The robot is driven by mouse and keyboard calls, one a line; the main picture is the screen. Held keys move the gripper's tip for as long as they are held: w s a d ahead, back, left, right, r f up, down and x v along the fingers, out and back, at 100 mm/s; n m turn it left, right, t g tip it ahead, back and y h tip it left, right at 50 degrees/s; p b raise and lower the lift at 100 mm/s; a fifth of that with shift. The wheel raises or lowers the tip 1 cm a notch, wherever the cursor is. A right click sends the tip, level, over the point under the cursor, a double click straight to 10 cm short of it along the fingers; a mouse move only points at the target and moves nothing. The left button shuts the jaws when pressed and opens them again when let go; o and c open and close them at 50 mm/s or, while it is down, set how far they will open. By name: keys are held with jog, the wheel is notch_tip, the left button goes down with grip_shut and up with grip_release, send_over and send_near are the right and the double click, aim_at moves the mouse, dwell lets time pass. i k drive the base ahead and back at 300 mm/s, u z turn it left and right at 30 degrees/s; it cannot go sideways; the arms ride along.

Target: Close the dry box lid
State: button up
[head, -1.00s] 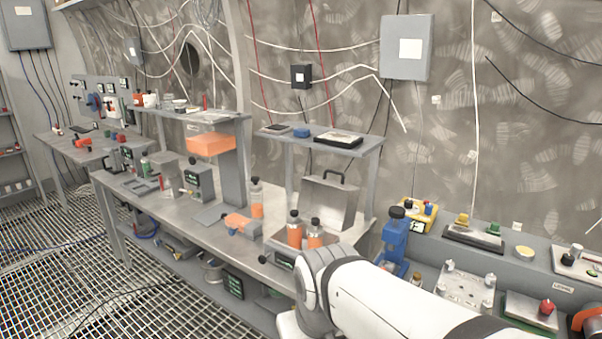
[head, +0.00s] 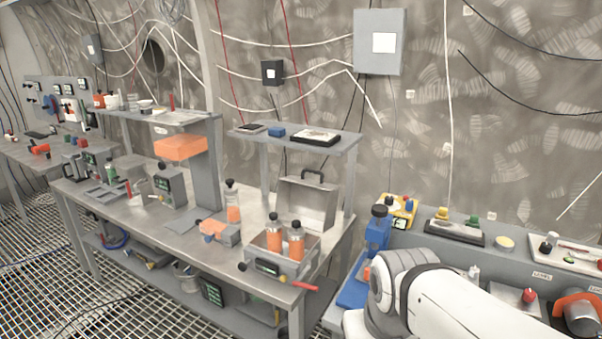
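The dry box appears to be the grey metal box (head: 310,262) near the right end of the long bench. Its lid (head: 308,203), with a dark handle on top, stands open and upright at the back. Two orange bottles with dark caps, a left one (head: 275,236) and a right one (head: 297,240), stand inside and rise above the rim. A dark panel with a small display is on its front. My white arm is at the lower right, to the right of the box and apart from it in the picture. My gripper is not visible.
A red-handled tool (head: 300,286) lies at the bench edge before the box. A raised shelf (head: 335,146) is behind the lid. An orange-banded bottle (head: 232,203) stands left of the box. A blue device (head: 377,228) and a cluttered side bench lie to the right.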

aim_at(314, 202)
jog(key=u, duration=0.05)
jog(key=i, duration=1)
jog(key=z, duration=0.05)
